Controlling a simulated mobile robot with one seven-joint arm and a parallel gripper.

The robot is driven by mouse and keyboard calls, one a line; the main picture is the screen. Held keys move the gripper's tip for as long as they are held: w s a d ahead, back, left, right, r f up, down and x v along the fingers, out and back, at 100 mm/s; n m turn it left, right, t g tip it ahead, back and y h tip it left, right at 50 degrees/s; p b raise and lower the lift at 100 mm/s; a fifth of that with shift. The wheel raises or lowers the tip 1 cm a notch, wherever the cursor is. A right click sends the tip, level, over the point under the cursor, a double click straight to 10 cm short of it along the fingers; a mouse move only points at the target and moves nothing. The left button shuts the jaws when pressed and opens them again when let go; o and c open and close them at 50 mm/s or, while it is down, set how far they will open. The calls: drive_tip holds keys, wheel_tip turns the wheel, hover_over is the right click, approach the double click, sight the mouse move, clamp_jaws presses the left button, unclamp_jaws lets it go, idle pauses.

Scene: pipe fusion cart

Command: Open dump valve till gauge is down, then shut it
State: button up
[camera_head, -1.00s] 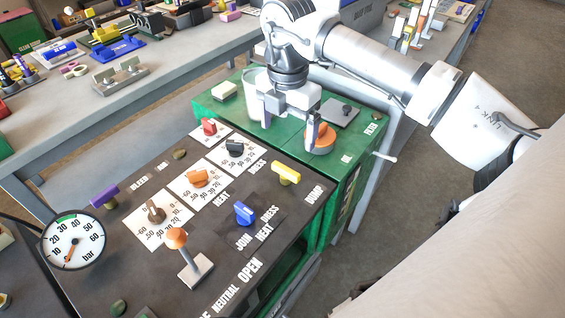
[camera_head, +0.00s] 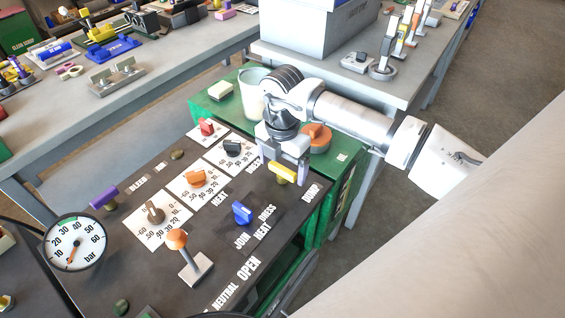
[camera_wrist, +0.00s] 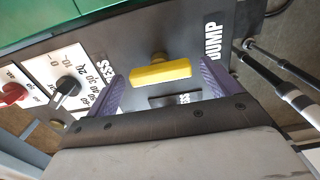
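The dump valve is a yellow bar handle (camera_head: 283,173) near the DUMP label on the dark panel. My gripper (camera_head: 285,174) is over it in the head view and hides part of it. In the wrist view the yellow handle (camera_wrist: 160,73) lies between the two spread purple fingers of my gripper (camera_wrist: 163,80), lengthwise from one to the other, with a gap at each end. I cannot tell if the fingertips reach down beside it. The round pressure gauge (camera_head: 75,243) is at the left; its orange needle points down and left, near the low end below 10.
A blue knob (camera_head: 242,212), an orange-topped lever (camera_head: 178,240), a purple handle (camera_head: 104,197) and several dial knobs stand on the panel. Behind are a white cup (camera_head: 254,92) and an orange knob (camera_head: 316,138) on the green cabinet. Bare panel lies between the controls.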

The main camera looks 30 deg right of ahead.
drive_tip(key=c, duration=0.9)
drive_tip(key=shift+f+n+b, duration=0.1)
drive_tip(key=shift+n+b, duration=0.2)
drive_tip(key=shift+b, duration=0.25)
drive_tip(key=shift+f+n+b, duration=0.1)
drive_tip(key=shift+n+b, duration=0.5)
drive_tip(key=shift+b, duration=0.25)
drive_tip(key=n+b, duration=0.2)
drive_tip(key=shift+n+b, duration=0.3)
drive_tip(key=shift+b, duration=0.1)
drive_tip(key=n+b, duration=0.4)
drive_tip(key=n, duration=0.2)
drive_tip(key=n+b, duration=0.1)
drive_tip(key=n, duration=0.3)
drive_tip(key=shift+r+b, duration=0.2)
drive_tip(key=shift+b, duration=0.2)
drive_tip(key=shift+r+n+b, duration=0.1)
drive_tip(key=shift+n+b, duration=0.4)
drive_tip(key=shift+n, duration=1.3)
